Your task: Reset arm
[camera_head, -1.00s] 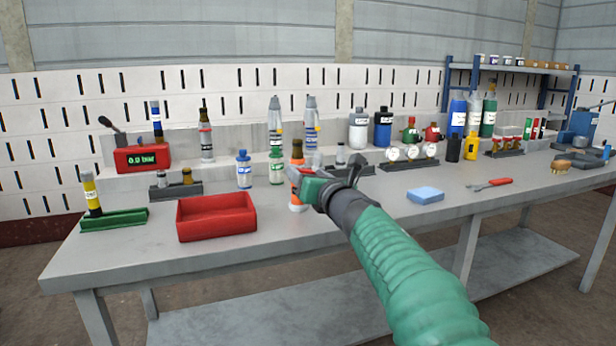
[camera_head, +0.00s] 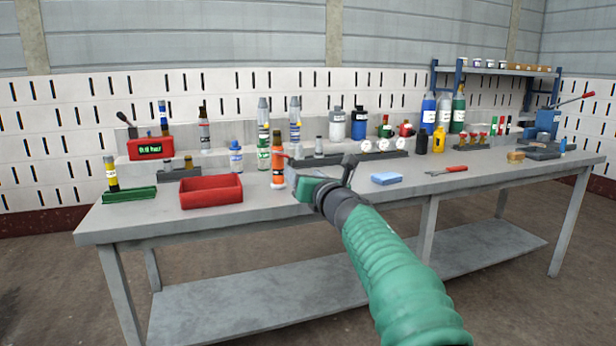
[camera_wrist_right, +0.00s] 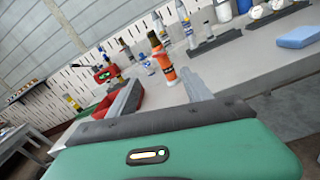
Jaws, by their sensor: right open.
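My right gripper (camera_head: 318,172) is at the end of the green arm, in front of the workbench's front edge near the middle. Its jaws are open with nothing between them. In the right wrist view the two grey fingers of this gripper (camera_wrist_right: 160,95) stand apart, with an orange bottle (camera_wrist_right: 162,65) beyond them on the bench. The orange bottle also shows in the head view (camera_head: 278,168), upright and just left of the gripper, apart from it as far as I can tell. My left gripper is not in view.
The grey workbench (camera_head: 400,198) carries a red tray (camera_head: 211,192), a green holder (camera_head: 129,194), a blue sponge (camera_head: 386,179) and a red-handled tool (camera_head: 447,170). Several bottles stand along the back. A blue shelf rack (camera_head: 490,71) is at the back right. Floor in front is clear.

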